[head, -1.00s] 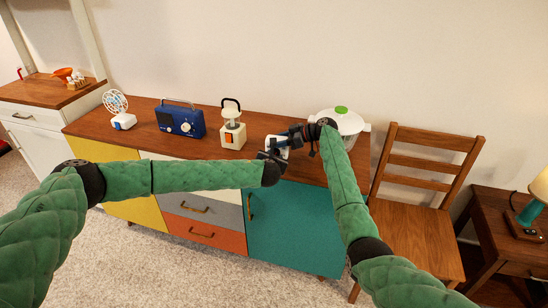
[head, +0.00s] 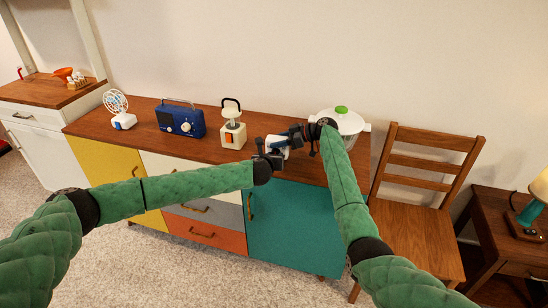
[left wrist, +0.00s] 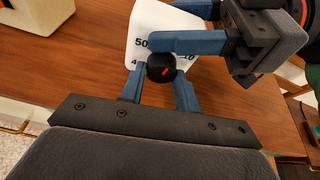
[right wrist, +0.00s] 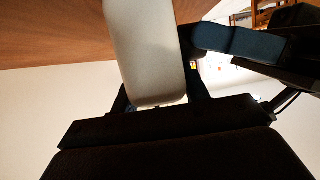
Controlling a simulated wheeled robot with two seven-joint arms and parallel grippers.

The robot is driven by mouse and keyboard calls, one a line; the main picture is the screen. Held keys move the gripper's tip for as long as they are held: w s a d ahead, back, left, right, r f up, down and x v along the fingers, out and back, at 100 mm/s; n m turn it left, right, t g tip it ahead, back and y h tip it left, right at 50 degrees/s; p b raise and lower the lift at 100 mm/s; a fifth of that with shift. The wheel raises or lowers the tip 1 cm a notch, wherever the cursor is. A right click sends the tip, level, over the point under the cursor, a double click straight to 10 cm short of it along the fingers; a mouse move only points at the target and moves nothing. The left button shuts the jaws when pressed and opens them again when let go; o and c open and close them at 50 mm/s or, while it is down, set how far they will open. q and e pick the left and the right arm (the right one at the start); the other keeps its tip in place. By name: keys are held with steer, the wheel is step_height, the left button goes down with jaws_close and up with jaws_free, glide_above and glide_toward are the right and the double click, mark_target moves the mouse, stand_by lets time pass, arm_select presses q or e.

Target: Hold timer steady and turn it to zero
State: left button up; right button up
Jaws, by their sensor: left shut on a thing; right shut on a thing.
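The white timer (head: 281,151) is above the front edge of the sideboard top. My left gripper (left wrist: 162,78) is shut on the knob, one blue finger on each side. My right gripper (head: 290,138) is shut on the timer's body, and one of its fingers crosses the face. In the right wrist view the timer's pale side (right wrist: 147,50) sits between the right fingers.
On the wooden sideboard top (head: 140,113) stand a white fan (head: 121,118), a blue radio (head: 180,120), a cream lantern (head: 232,132) and a white pot (head: 348,122) with a green knob behind my right wrist. A wooden chair (head: 420,200) is at the right.

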arm_select(q)
steer(key=shift+n+h, duration=0.3)
steer(key=shift+n, duration=0.1)
stand_by(0.3)
steer(key=o, duration=1)
steer(key=v, duration=1.2)
arm_select(e)
steer(key=o, duration=1.2)
steer(key=shift+c, duration=0.2)
